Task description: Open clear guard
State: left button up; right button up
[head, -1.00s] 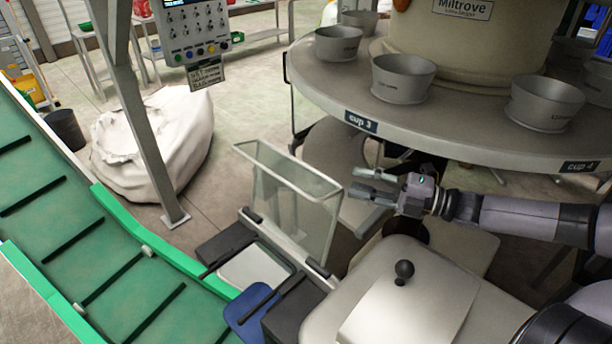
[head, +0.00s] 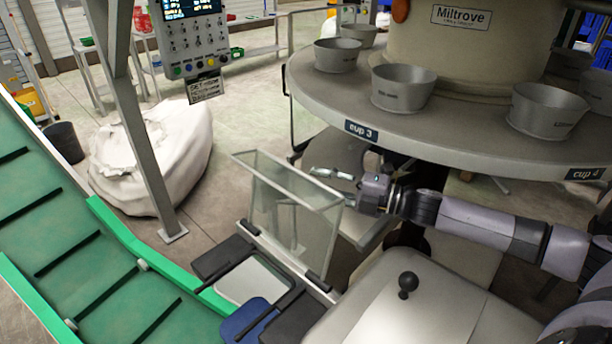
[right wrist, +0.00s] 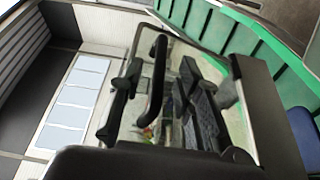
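The clear guard (head: 292,215) is a see-through panel in a thin pale frame. My right gripper (head: 338,174) is at the guard's upper right corner. In the right wrist view the guard's clear pane (right wrist: 180,65) lies ahead, and the two black fingers of my right gripper (right wrist: 160,105) are spread apart. A black curved handle (right wrist: 157,75) shows between the fingers; I cannot tell whether they touch it. My left gripper is not in view.
A round table (head: 470,125) with grey cups stands just behind my right arm. A grey cover with a black knob (head: 407,282) is below the arm. The green conveyor (head: 90,260), a post (head: 140,130) and a white sack (head: 150,160) are on the left.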

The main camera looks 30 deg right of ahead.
aim_at(305, 179)
jog(key=shift+p+x, duration=0.6)
jog(key=shift+x, duration=1.4)
jog(key=shift+c, duration=0.2)
grip_shut()
